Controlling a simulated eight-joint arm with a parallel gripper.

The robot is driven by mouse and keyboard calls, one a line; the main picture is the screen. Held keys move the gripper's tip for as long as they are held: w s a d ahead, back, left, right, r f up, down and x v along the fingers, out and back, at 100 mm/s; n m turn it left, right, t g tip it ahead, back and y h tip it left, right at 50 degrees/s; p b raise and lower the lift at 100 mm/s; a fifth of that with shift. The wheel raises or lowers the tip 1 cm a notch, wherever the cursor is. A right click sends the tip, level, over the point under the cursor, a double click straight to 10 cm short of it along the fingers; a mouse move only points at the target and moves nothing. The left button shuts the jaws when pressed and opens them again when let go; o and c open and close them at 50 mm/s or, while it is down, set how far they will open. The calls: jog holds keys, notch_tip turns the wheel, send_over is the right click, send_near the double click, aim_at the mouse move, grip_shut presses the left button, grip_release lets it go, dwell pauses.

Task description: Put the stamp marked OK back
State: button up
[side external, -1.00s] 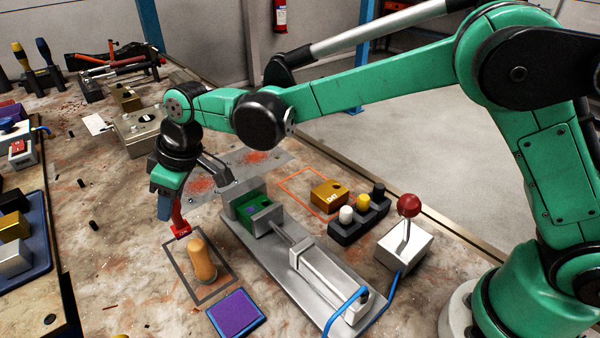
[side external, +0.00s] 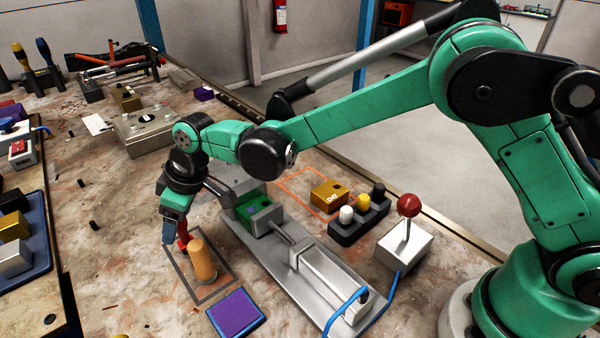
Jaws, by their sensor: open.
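A stamp with a tan wooden handle (side external: 204,262) stands upright inside a dark grey square outline (side external: 214,293) on the bench. I cannot read any OK mark on it. My gripper (side external: 186,246), with red fingers, points down just left of and behind the handle top. It is open and holds nothing that I can see. The handle partly hides its tips, so I cannot tell whether they touch it. A purple ink pad (side external: 237,313) lies in front and to the right of the square.
A grey vise-like fixture (side external: 325,283) with a green block (side external: 262,218) stands right of the stamp. Beyond are an orange outline (side external: 290,185), a yellow block (side external: 328,194), a button box (side external: 345,229) and a red-knobbed lever (side external: 408,206). A blue tray (side external: 35,257) lies left.

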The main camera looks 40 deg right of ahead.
jog(key=shift+r, duration=0.1)
jog(key=v, duration=1.2)
jog(key=s+d+f+m+t+h, duration=0.1)
jog(key=s+d+m, duration=0.3)
jog(key=d, duration=0.6)
jog(key=s+d+f+m+t+h, duration=0.1)
jog(key=s+d+m+t+h, duration=0.1)
jog(key=s+d+m, duration=0.3)
jog(key=s+d+t, duration=0.1)
jog(key=s+d, duration=0.2)
jog(key=d, duration=0.2)
jog(key=shift+s+f, duration=0.2)
jog(key=shift+f, duration=0.1)
